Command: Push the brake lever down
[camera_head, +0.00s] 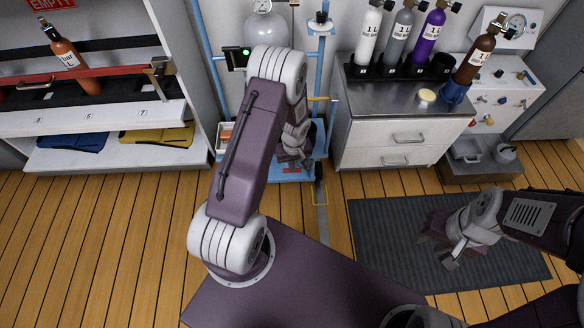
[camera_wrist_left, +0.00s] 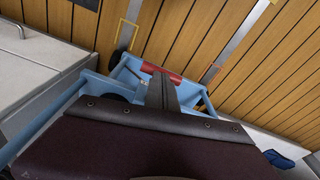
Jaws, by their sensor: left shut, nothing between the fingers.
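The brake lever appears to be the red bar (camera_wrist_left: 160,71) low on the blue cart (camera_wrist_left: 97,84) in the left wrist view. A small part of the red bar (camera_head: 291,169) also shows at the cart's foot in the head view. My left gripper (camera_wrist_left: 162,84) is shut and empty, with its fingertips at or just over the red bar. I cannot tell whether they touch. In the head view my left gripper (camera_head: 302,162) is partly hidden by its own wrist. My right gripper (camera_head: 440,250) is over the dark mat, away from the cart; its jaw opening is unclear.
The blue cart's upright posts (camera_head: 323,70) flank a clear round vessel (camera_head: 265,28). A white drawer cabinet (camera_head: 385,150) stands close on the right, with several bottles on top. A shelf unit (camera_head: 100,150) stands on the left. The wooden floor in front is mostly clear.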

